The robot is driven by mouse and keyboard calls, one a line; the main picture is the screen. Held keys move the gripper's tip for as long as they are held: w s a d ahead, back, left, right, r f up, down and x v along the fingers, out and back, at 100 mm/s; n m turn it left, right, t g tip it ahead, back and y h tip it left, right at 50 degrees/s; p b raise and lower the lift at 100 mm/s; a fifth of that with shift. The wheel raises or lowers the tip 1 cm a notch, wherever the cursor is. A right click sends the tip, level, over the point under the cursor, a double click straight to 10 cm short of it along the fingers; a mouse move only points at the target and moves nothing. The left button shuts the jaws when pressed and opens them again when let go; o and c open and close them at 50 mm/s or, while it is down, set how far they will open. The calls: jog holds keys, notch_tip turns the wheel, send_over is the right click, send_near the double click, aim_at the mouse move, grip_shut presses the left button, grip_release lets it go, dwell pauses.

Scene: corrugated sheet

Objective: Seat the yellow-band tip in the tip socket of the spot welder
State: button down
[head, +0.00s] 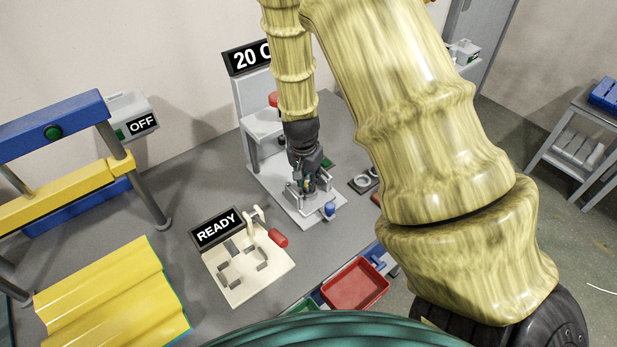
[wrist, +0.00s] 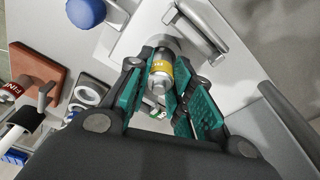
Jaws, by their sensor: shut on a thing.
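The yellow-band tip (wrist: 161,67) is a small silver cylinder with a yellow band, held between the teal finger pads of my gripper (wrist: 160,78) in the wrist view. In the head view my gripper (head: 307,184) is low over the pale base plate of the spot welder (head: 262,122), which stands below a "20 C" sign. A grey round part lies just beyond the tip in the wrist view; I cannot tell whether it is the socket or whether the tip is in it. A blue knob (wrist: 86,12) sits on the plate; it also shows in the head view (head: 330,209).
A red-brown block (wrist: 40,72) with a red-banded piece and grey rings (wrist: 88,94) lie beside the plate. A fixture with a "READY" sign (head: 216,229), a red bin (head: 355,284), yellow corrugated sheet (head: 110,295) and a blue-yellow frame (head: 60,130) stand around. Bare grey bench separates them.

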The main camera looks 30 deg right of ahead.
jog(key=shift+f+b, duration=0.35)
jog(key=shift+f, duration=0.65)
jog(key=c, duration=1.2)
grip_release()
jog(key=shift+r, duration=0.15)
jog(key=r, duration=0.4)
jog(key=a+r, duration=0.1)
jog(key=r, duration=0.6)
jog(key=shift+s+a+r, duration=0.3)
jog(key=shift+s, duration=0.1)
jog(key=shift+r, duration=0.1)
